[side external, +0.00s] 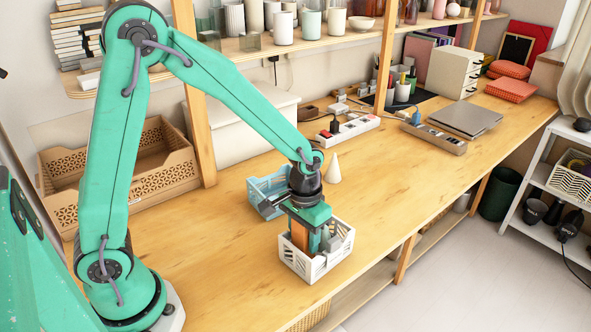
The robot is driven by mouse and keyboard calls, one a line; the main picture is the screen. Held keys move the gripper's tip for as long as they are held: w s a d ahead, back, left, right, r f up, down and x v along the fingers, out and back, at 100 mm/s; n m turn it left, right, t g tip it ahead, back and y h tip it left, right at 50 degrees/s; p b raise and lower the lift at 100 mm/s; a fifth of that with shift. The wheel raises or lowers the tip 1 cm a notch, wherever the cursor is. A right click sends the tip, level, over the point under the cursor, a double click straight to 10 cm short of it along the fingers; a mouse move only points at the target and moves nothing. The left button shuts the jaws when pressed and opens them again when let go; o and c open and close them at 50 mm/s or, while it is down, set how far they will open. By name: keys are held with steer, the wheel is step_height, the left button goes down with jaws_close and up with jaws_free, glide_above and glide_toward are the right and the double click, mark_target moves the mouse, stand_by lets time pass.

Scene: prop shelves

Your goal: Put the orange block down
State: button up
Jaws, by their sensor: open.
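The orange block (299,235) shows as a brownish-orange upright piece at the white basket (309,268), directly under my gripper. Its lower part is hidden by the basket's near wall. My gripper (313,241) points down into the white basket, and its jaws are open. The block is right beside the jaws; I cannot tell whether it touches a finger or what it rests on. Greyish pieces also show in the basket around the fingers, too small to tell apart.
A light blue basket (264,201) stands just behind and left of the white one. A white cone (333,169) and power strips (348,128) stand farther back. A tan crate (150,190) is at the left. The table right of the white basket is clear up to its front edge.

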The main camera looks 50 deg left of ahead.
steer(key=shift+r, duration=0.1)
step_height(320, 180, up, 12)
steer(key=shift+r, duration=0.1)
stand_by(0.6)
stand_by(0.5)
steer(key=shift+s+a+r, duration=0.25)
steer(key=shift+s+r, duration=0.05)
steer(key=shift+r, duration=0.1)
steer(key=s+a+r+t, duration=0.2)
steer(key=s+a+r, duration=0.1)
steer(key=s, duration=0.3)
steer(key=s+a+r+m+t, duration=0.1)
steer(key=s+a+r+t, duration=0.2)
steer(key=s, duration=0.4)
steer(key=shift+t, duration=0.3)
